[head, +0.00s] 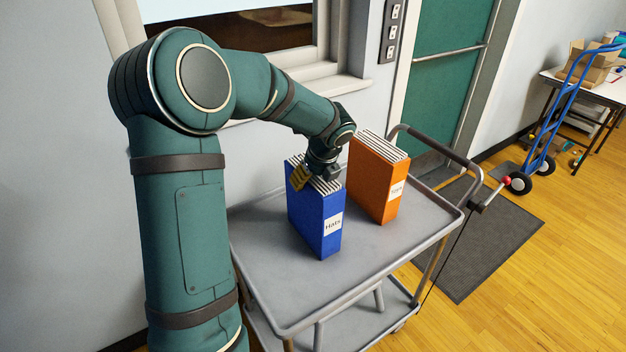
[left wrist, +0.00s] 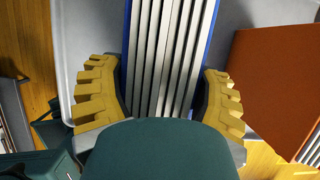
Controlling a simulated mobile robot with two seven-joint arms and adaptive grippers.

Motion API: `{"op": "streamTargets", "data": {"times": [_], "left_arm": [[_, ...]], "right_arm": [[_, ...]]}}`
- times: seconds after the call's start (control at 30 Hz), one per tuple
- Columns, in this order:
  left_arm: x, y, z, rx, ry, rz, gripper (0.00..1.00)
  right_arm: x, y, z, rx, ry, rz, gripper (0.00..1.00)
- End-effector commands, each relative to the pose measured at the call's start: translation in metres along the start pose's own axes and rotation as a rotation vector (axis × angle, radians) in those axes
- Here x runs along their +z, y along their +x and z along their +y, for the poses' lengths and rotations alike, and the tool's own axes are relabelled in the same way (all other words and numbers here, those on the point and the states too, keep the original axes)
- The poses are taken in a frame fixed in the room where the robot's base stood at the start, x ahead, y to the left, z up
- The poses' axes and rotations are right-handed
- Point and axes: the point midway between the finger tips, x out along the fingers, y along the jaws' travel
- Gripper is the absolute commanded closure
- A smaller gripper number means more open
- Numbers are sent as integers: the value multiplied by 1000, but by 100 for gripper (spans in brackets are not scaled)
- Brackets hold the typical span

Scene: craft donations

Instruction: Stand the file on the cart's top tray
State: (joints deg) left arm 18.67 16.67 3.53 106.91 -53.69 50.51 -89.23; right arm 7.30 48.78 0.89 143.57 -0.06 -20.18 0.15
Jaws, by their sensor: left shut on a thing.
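A blue file (head: 316,222) with a white label stands upright on the grey top tray (head: 300,291) of the cart. My left gripper (head: 314,180) reaches down over the top of the blue file and is shut on it. In the left wrist view the yellow fingers of the left gripper (left wrist: 160,95) lie on both sides of the blue file (left wrist: 168,50), whose pale pages show between them. An orange file (head: 375,184) with a white label stands upright on the tray to the right of the blue one. My right gripper is not in view.
The cart has a handle (head: 440,146) at its right end and a lower shelf (head: 365,318). The front part of the top tray is bare. A wall with a window sill is behind. A blue hand truck (head: 560,110) stands far right.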

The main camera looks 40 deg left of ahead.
Motion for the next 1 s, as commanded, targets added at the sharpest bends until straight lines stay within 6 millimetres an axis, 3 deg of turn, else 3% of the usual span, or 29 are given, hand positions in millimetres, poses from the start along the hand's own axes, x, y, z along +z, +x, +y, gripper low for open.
{"op": "streamTargets", "data": {"times": [0.27,0.3,0.37,0.73,1.0], "left_arm": [[0,0,0,-1,0,0,74],[0,1,0,1,0,1,22],[0,1,0,1,0,1,1],[0,-4,0,0,0,1,0],[2,-51,0,-3,0,-1,0]], "right_arm": [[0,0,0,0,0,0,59],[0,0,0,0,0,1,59],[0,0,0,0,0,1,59],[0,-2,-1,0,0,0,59],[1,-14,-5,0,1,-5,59]]}}
